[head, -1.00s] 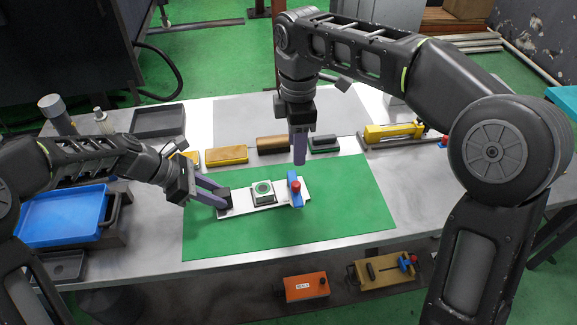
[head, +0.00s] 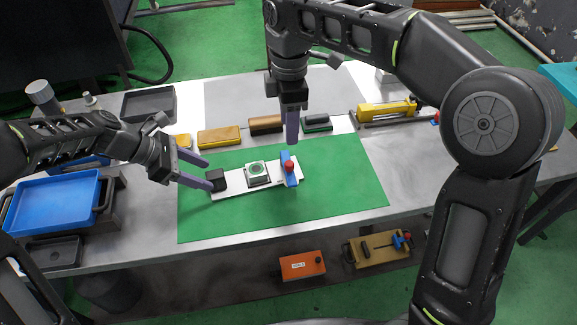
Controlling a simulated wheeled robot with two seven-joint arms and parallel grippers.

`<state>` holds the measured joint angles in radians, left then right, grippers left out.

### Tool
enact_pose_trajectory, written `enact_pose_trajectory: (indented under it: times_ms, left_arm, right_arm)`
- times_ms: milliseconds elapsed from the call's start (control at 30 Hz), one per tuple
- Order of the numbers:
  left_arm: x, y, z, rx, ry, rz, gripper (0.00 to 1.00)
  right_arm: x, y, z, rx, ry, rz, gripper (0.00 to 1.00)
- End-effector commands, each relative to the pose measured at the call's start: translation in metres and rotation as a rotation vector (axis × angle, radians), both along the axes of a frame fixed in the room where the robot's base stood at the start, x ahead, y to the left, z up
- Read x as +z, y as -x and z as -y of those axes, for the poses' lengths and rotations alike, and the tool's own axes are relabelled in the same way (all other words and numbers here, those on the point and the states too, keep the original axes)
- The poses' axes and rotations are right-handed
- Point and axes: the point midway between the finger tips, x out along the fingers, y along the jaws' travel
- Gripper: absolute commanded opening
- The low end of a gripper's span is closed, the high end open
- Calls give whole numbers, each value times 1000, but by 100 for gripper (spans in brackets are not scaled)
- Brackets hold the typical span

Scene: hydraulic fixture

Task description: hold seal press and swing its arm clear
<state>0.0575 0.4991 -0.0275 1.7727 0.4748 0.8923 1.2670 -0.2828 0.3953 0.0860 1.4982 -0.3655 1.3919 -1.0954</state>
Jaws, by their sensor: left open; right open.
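The seal press lies on the green mat (head: 330,190). It has a white base plate (head: 235,188), a black block (head: 215,179) at its left end, a square holder with a green ring (head: 257,172) in the middle, and a blue arm with a red knob (head: 289,166) at the right. My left gripper (head: 207,173) is open, its fingers pointing right beside the black block. I cannot tell whether they touch it. My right gripper (head: 292,140) points down just above and behind the blue arm. Its fingers overlap in this view, and contact is unclear.
Behind the mat stand a yellow-topped block (head: 219,137), a brown block (head: 265,124), a dark green block (head: 317,123) and a yellow tool (head: 386,110). A blue tray (head: 50,205) is at left. An orange box (head: 302,265) sits below. The mat's right side is clear.

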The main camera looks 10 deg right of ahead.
Motion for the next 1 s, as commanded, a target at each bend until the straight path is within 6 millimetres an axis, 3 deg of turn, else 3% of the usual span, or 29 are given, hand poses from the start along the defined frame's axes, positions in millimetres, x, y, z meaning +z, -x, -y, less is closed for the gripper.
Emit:
enact_pose_trajectory:
  times_ms: [300, 433, 1000]
  left_arm:
    - [51, 3, -43, 3, 0, 3, 54]
    - [64, 4, -54, 2, 1, 1, 54]
    - [71, 6, -60, -1, 1, -1, 54]
  right_arm:
    - [0, 0, 0, 0, 0, 0, 46]
    - [0, 0, 0, 0, 0, 0, 46]
    - [0, 0, 0, 0, 0, 0, 46]
